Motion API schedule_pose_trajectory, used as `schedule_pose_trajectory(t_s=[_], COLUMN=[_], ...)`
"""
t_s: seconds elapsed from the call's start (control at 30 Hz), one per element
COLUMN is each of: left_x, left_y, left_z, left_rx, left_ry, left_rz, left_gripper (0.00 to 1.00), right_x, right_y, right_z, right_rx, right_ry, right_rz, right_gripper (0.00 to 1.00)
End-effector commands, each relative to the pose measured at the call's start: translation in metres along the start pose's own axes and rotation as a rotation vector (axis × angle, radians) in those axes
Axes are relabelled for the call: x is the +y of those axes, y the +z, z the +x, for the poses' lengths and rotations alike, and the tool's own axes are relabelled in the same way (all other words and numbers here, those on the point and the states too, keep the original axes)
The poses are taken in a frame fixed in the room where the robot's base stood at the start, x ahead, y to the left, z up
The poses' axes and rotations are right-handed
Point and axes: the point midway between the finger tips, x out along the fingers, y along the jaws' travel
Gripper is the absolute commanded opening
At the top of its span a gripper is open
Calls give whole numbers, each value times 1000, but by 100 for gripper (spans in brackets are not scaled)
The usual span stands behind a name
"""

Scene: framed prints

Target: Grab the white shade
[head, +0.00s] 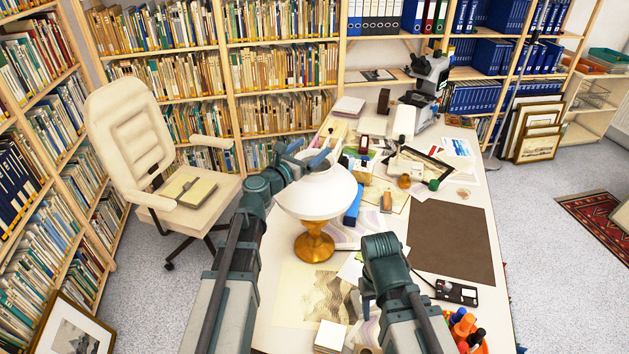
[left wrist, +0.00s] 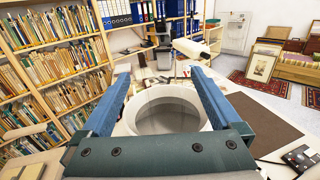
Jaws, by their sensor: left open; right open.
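The white shade (head: 316,198) is a wide dome on a lamp with a golden base (head: 314,244), standing upright on the table. My left gripper (head: 306,154) is open at the top of the shade, its blue fingers apart. In the left wrist view, the round open top of the shade (left wrist: 168,119) shows between the two fingers of the left gripper (left wrist: 160,80). I cannot tell whether either finger touches it. My right gripper (head: 366,296) is low over the table, right of the lamp base, its fingers mostly hidden; it holds nothing that I can see.
The table (head: 486,220) is crowded with papers, a microscope (head: 430,72), a dark brown mat (head: 451,240) and small items. A blue box (head: 353,205) stands close right of the shade. A cream chair (head: 135,140) is at the left, bookshelves behind.

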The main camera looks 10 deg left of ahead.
Motion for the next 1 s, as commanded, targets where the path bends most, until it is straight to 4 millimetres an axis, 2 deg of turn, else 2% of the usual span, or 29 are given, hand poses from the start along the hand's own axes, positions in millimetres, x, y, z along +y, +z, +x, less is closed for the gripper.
schedule_pose_trajectory(t_s=[0.2,0.3,0.57,1.0], left_x=[-5,-4,-5,-5], left_y=[13,9,9,9], left_z=[31,44,47,46], left_rx=[0,0,0,0], left_ry=[-2,-2,0,0], left_rz=[0,0,0,0], left_gripper=[98,98,98,20], right_x=[1,1,1,1], right_y=[1,0,0,0], right_z=[-13,-9,-9,-9], right_rx=[0,0,0,0], right_ry=[0,0,0,0], right_rz=[0,0,0,0], right_gripper=[50,50,50,50])
